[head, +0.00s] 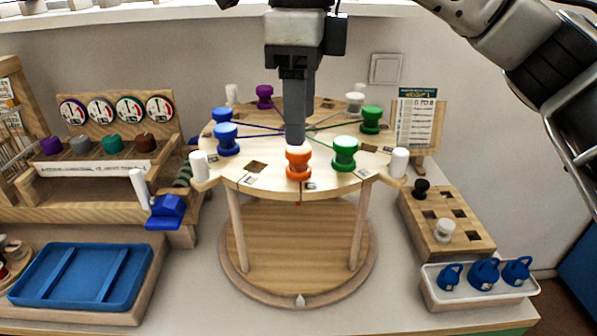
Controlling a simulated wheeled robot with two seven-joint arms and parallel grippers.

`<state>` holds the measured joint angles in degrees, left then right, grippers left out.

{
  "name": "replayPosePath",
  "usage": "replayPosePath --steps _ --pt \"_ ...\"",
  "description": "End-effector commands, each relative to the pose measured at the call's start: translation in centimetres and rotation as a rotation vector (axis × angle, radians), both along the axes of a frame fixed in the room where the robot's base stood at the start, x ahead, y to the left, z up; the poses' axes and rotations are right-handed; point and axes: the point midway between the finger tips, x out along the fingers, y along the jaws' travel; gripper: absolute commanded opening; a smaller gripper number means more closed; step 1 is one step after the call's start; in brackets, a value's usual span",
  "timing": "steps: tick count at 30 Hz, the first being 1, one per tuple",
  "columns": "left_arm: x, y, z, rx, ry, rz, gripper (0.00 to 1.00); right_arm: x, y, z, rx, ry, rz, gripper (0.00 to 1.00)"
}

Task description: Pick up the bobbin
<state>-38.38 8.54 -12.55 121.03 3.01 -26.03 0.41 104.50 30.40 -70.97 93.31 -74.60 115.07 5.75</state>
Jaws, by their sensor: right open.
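An orange bobbin (298,165) stands upright near the front edge of the round wooden board (330,185). My right gripper (295,138) points straight down just over it and overlaps its top in the head view. Its jaws are open, but the fingers line up one behind the other, so I cannot tell whether they touch the bobbin. Other bobbins stand around the board: green (344,154) and another green (371,119), blue (227,139) and another blue (222,115), purple (265,97) and white (355,102). My left gripper is not in view.
White pegs (200,165) stand around the board's rim. At right, a wooden block (465,240) holds a black bobbin (422,187) and a white one (444,230), near a white tray (440,292) of blue pieces. A blue tray (80,275) lies at left.

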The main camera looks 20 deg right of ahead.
Motion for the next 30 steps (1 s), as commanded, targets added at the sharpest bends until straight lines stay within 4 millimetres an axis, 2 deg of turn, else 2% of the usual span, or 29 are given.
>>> replayPosePath --steps 7,15,24,29,30 --pt "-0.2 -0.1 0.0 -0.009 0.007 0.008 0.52 0.1 0.0 -1.8 0.0 0.001 0.0 0.56" --pt "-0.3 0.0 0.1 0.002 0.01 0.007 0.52 0.5 0.0 -5.5 0.001 0.0 0.001 0.56" --pt "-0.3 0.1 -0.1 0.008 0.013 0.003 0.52 0.5 0.1 -6.0 0.002 -0.001 0.0 0.56" --pt "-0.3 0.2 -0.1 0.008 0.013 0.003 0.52 0.5 0.1 -6.0 0.002 -0.001 0.001 0.11" --pt "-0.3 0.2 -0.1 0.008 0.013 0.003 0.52 0.5 0.1 -6.0 0.002 -0.001 0.001 0.07"
